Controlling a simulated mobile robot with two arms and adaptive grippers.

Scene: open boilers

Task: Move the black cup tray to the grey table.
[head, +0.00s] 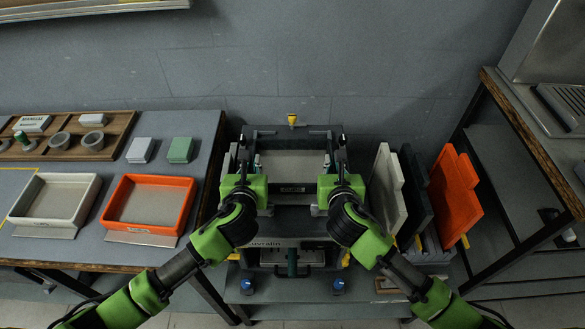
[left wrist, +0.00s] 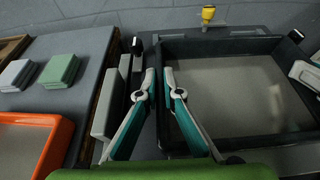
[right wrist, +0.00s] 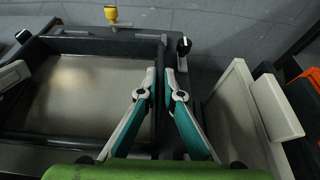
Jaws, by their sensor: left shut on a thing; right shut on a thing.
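The black cup tray (head: 293,151) is a shallow black-rimmed tray with a grey floor, on the machine between my two grippers. My left gripper (head: 247,165) is shut on the tray's left wall, which also shows in the left wrist view (left wrist: 240,41). My right gripper (head: 336,165) is shut on its right wall, seen in the right wrist view (right wrist: 100,42). Both grippers hang down over the side walls. The grey table (head: 95,250) is at the left, with an orange tray (head: 150,228) and a white tray (head: 24,219) on it. My grippers hide parts of the tray's sides.
A wooden box (head: 118,119) with cups and small blocks (head: 181,150) stands at the table's back. Upright white, black and orange panels (head: 455,195) stand just right of the machine. A wood-edged metal bench (head: 530,135) is further right. A yellow knob (head: 292,118) is behind the tray.

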